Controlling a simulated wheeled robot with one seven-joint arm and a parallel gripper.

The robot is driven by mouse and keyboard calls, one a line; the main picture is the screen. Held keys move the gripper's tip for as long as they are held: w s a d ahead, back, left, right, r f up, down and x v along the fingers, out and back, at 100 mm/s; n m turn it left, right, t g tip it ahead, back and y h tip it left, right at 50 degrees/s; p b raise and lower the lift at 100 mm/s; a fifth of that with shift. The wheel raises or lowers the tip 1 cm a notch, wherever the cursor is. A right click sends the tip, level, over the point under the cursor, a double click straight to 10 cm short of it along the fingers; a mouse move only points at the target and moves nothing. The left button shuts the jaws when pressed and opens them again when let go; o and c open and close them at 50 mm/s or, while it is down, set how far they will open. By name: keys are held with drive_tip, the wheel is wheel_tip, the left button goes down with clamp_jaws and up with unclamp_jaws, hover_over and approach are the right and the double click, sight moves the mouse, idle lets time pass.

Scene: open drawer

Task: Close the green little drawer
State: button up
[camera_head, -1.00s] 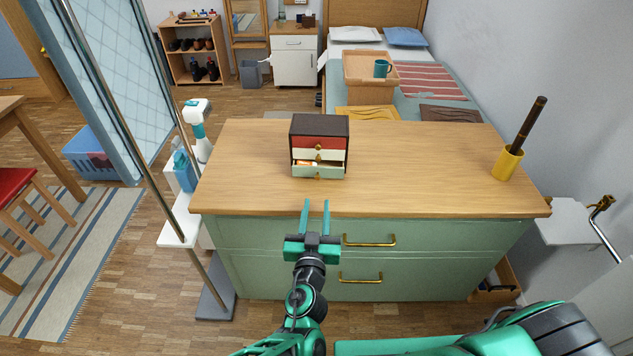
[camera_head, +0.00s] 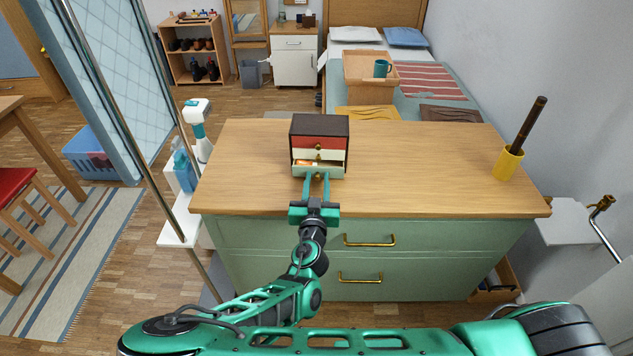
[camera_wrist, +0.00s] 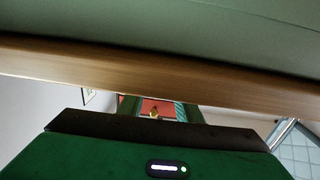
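A small dark box (camera_head: 319,124) with little drawers stands on the wooden top. Its red drawer (camera_head: 303,143) and cream drawer look shut, while its pale green bottom drawer (camera_head: 337,171) is pulled out toward me, with something orange inside. My gripper (camera_head: 317,176) is open and empty, its fingers apart at the front of the green drawer. I cannot tell if the fingertips touch it. In the wrist view my fingers (camera_wrist: 158,108) frame a red drawer front with a brass knob; the green drawer is not clear there.
The wooden top (camera_head: 420,170) belongs to a large green dresser (camera_head: 270,236) with brass handles. A yellow cup (camera_head: 507,163) holding a dark stick stands at the right. The wooden top around the small box is otherwise clear.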

clamp_jaws()
drive_tip(key=shift+w+d, duration=0.1)
drive_tip(key=shift+w, duration=1.75)
unclamp_jaws()
drive_tip(key=s, duration=1)
drive_tip(key=shift+s+a, duration=0.35)
drive_tip(key=shift+a, duration=0.05)
